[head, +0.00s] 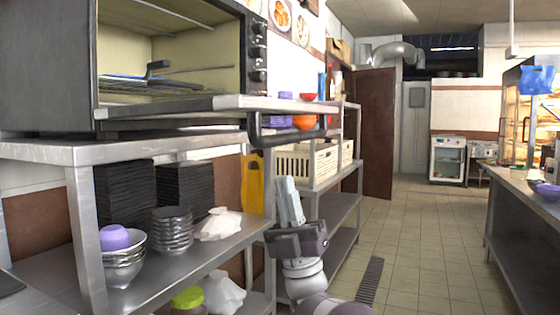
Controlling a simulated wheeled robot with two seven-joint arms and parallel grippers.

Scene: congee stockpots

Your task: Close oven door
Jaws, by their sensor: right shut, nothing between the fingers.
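The oven (250,50) stands on a metal shelf unit at the upper left, its cavity open to view with a wire rack inside. Its door (225,104) is folded down and lies about level, sticking out to the right. A dark bar handle (256,130) hangs along the door's outer edge. My right gripper (288,183) points upward below the handle, its pale fingers together and empty. It appears apart from the door. My left gripper is out of view.
The metal shelf (180,262) below the oven holds black trays, bowls and white bags. A crate (305,165) and bowls sit on the shelving behind my gripper. A counter (520,205) stands at the right. The tiled floor (430,235) between is clear.

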